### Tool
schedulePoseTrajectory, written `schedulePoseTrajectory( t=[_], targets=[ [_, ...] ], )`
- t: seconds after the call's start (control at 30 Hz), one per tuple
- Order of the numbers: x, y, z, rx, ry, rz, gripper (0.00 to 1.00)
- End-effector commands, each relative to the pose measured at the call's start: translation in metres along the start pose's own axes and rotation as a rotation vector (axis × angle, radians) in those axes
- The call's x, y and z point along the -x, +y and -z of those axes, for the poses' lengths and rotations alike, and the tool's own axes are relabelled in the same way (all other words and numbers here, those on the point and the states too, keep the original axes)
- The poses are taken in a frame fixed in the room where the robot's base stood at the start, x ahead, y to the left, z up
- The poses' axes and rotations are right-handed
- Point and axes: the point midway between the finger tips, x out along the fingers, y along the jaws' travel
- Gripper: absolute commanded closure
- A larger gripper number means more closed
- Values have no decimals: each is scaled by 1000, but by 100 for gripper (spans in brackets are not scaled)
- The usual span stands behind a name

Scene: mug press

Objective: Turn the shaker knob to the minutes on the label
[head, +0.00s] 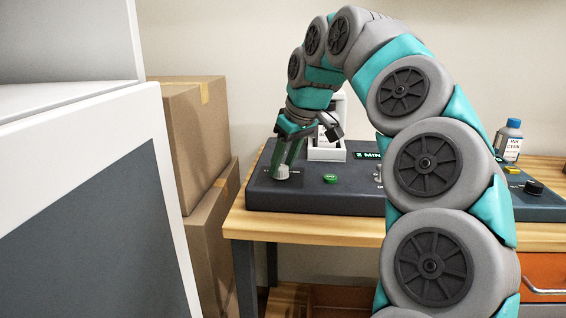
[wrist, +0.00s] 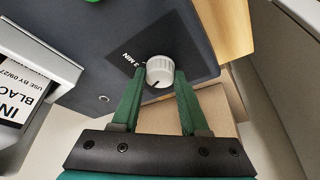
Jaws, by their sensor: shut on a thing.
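The shaker knob (wrist: 159,72) is a light grey ribbed dial with a dark pointer line, on the dark machine panel. Beside it in the wrist view is the printed text "3 MIN" (wrist: 131,61); any other marks around the dial are hidden or too small to read. My gripper (wrist: 158,82) has its green fingers shut on the knob, one on each side. In the head view the knob (head: 282,172) is at the left end of the machine (head: 262,190), with my gripper (head: 285,165) reaching down onto it from above.
A green button (head: 330,179) is right of the knob. A cyan ink bottle (head: 509,141) stands far right. Cardboard boxes (head: 195,140) are left of the wooden table (head: 300,228).

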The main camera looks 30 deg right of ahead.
Motion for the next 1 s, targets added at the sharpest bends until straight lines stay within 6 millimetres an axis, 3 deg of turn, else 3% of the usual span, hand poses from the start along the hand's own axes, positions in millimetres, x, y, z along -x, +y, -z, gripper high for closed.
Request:
schedulePoseTrajectory(
  t=[0.5, 0.83, 0.87, 1.0],
  targets=[
    [-2, -2, -1, -330, -1, -139, 100],
    [0, -3, 0, -346, -1, -143, 100],
    [0, -3, 0, -346, -1, -143, 54],
    [0, -3, 0, -345, -1, -143, 38]
  ],
)
